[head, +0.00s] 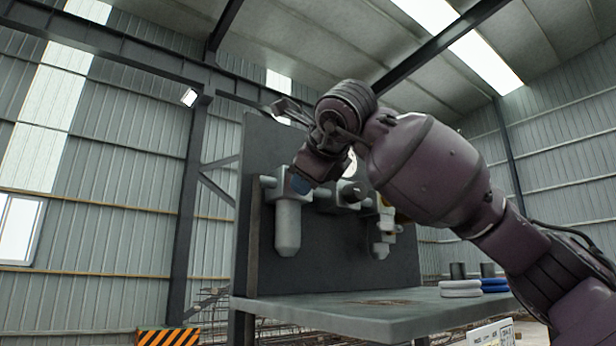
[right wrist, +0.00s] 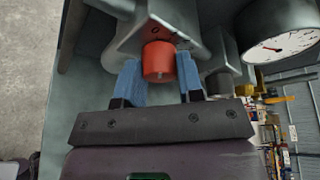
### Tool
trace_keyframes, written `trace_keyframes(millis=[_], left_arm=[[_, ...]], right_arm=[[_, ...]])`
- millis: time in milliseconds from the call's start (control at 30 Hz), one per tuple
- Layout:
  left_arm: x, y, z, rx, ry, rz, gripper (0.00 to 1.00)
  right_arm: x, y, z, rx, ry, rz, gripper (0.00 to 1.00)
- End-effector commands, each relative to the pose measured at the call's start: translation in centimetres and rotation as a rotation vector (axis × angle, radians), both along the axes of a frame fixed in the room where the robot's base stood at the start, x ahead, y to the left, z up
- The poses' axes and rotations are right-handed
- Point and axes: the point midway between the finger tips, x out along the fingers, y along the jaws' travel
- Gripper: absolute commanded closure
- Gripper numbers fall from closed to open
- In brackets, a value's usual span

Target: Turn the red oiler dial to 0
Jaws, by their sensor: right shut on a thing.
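The red oiler dial (right wrist: 158,62) shows in the right wrist view, under a grey housing (right wrist: 160,20) with dark marks, one like a 0, just above the dial. The blue fingers of my right gripper (right wrist: 160,72) are on either side of the dial and are shut on it. In the head view my right gripper (head: 301,184) is at the grey air unit on the upright panel, and my arm hides the dial there. Where the dial points is too small to tell. My left gripper is not in view.
A round white-faced gauge (right wrist: 278,45) is close to the right of the dial. In the head view, the grey panel (head: 345,245) rises behind a bench (head: 375,315). White rings (head: 461,289) and blue rings (head: 494,285) lie at its right end.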

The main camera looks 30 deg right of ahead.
Motion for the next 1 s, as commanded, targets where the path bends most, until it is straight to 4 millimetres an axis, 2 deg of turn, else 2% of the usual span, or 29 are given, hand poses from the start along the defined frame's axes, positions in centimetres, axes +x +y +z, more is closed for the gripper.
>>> trace_keyframes(millis=[300, 767, 800, 933, 1000], left_arm=[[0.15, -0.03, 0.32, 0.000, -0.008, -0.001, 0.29], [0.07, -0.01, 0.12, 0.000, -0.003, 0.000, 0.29], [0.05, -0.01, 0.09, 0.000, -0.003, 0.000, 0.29], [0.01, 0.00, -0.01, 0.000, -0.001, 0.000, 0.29], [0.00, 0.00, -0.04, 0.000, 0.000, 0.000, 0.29]], right_arm=[[-0.05, 0.12, 0.01, -0.092, -0.015, 0.002, 0.89], [-0.03, 0.11, -0.03, -0.105, -0.015, 0.002, 0.89], [-0.02, 0.11, -0.03, -0.105, -0.015, 0.002, 0.61], [-0.03, 0.10, -0.03, -0.104, -0.015, 0.001, 0.41], [-0.02, 0.09, -0.03, -0.104, -0.015, 0.001, 0.40]])
